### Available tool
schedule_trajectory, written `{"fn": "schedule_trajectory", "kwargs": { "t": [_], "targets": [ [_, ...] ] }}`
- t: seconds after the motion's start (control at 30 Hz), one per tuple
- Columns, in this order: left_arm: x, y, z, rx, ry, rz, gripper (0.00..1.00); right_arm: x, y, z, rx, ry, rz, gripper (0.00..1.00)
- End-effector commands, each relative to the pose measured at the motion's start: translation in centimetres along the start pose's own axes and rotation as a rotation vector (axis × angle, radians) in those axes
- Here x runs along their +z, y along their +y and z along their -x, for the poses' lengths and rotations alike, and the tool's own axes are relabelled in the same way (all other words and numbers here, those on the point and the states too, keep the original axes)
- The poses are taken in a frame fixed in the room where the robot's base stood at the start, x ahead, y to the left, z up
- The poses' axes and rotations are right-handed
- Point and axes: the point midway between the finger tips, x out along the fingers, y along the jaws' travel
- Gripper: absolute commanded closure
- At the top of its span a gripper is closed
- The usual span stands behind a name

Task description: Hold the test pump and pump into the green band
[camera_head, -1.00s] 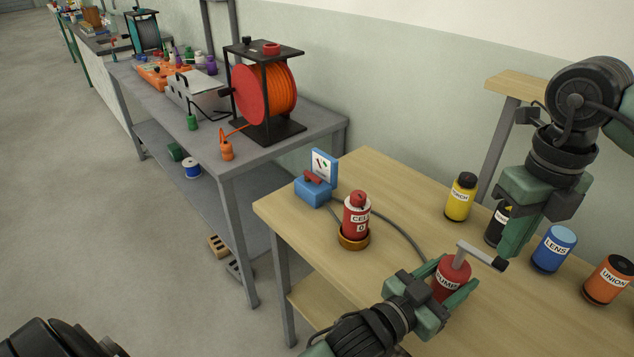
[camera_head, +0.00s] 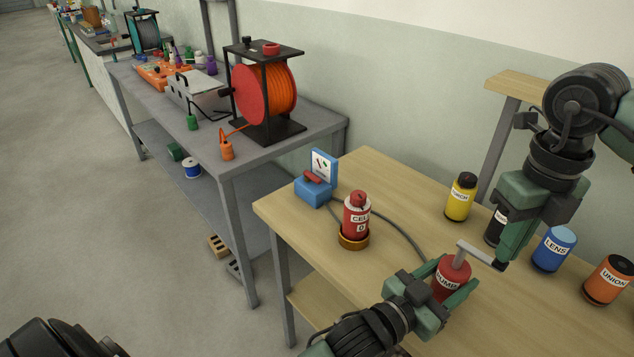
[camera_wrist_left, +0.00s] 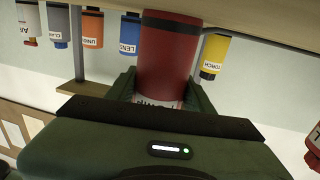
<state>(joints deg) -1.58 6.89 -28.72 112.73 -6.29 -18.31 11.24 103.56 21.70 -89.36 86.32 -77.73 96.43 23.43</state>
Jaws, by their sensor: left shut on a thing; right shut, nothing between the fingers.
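The red test pump (camera_head: 449,279) stands on the wooden bench with a grey lever handle (camera_head: 476,252) at its top, sloping down to a dark grip. My left gripper (camera_head: 456,289) is shut around the pump's body; the pump also fills the middle of the left wrist view (camera_wrist_left: 167,65). My right gripper (camera_head: 507,254) is shut and empty, its fingertips at the handle's dark end; whether they touch cannot be told. A blue gauge box (camera_head: 315,183) with a white dial panel stands at the bench's back left. Its needle and any green band are too small to read.
A red "CELL 0" canister (camera_head: 356,218) sits in a brass ring left of the pump, with a grey hose behind. Yellow (camera_head: 460,198), blue (camera_head: 553,249) and orange (camera_head: 608,280) canisters stand right, with a black one partly hidden. A grey table (camera_head: 223,150) holds an orange reel.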

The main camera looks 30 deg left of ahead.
Motion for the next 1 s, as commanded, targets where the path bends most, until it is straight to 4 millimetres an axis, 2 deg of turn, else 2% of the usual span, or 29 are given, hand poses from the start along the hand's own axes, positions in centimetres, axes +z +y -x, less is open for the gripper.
{"fn": "schedule_trajectory", "kwargs": {
  "t": [0.4,0.57,0.83,1.0],
  "targets": [
    [0.0,0.0,0.0,0.000,-0.001,0.000,0.95,0.0,0.0,-2.5,0.001,0.000,0.001,1.00],
    [0.0,0.0,0.0,0.000,-0.001,0.000,0.95,0.0,0.0,-2.0,0.000,-0.002,0.001,1.00],
    [0.0,0.0,0.0,0.000,-0.001,0.000,0.95,0.0,0.0,0.5,0.000,-0.001,0.000,1.00],
    [0.0,0.0,0.0,0.000,-0.001,0.000,0.95,0.0,0.0,0.7,0.000,0.000,0.001,1.00]
  ]
}}
